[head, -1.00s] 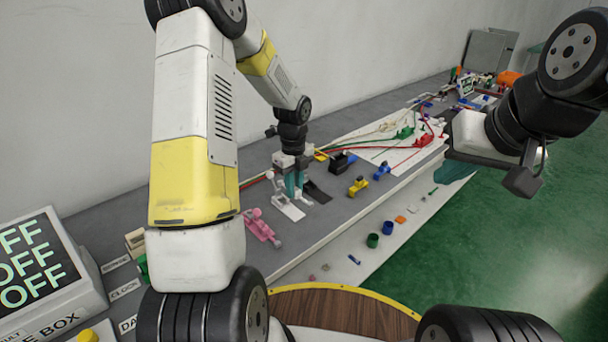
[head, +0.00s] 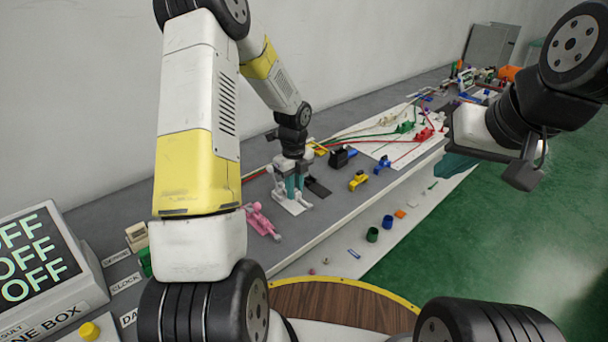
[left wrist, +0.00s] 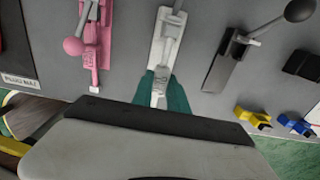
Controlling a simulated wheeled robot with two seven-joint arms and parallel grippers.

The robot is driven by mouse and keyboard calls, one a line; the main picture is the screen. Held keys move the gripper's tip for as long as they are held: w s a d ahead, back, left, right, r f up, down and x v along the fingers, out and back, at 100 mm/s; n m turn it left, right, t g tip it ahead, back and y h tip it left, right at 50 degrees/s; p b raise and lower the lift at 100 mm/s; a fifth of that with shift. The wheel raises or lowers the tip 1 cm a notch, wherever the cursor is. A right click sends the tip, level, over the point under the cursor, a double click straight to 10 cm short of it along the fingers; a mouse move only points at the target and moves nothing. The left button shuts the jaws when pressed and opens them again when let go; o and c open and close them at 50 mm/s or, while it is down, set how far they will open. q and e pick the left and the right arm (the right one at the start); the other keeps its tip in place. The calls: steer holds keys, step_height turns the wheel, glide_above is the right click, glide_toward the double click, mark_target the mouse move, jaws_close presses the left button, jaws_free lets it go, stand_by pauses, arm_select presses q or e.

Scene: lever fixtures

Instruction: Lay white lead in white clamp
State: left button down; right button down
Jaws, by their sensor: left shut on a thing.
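The white clamp (head: 291,204) lies on the grey bench, between a pink clamp (head: 261,220) and a black clamp (head: 317,187). The white clamp also shows in the left wrist view (left wrist: 167,38). There the teal fingers are closed around a small white piece (left wrist: 158,98) at its near end, apparently the white lead. Its wire is largely hidden. My right gripper (head: 455,166) is off to the right over the bench edge, its jaws mostly hidden by the arm.
A white board (head: 375,149) with coloured leads lies further back. A screen box (head: 40,265) stands at the left. Small parts lie along the lower white ledge.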

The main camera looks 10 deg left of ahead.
arm_select(q)
steer(key=shift+f, duration=0.3)
stand_by(0.4)
steer(key=shift+f, duration=0.45)
steer(key=shift+f, duration=0.4)
steer(key=shift+f, duration=0.35)
steer(key=shift+f, duration=0.15)
stand_by(0.4)
steer(key=shift+f, duration=0.35)
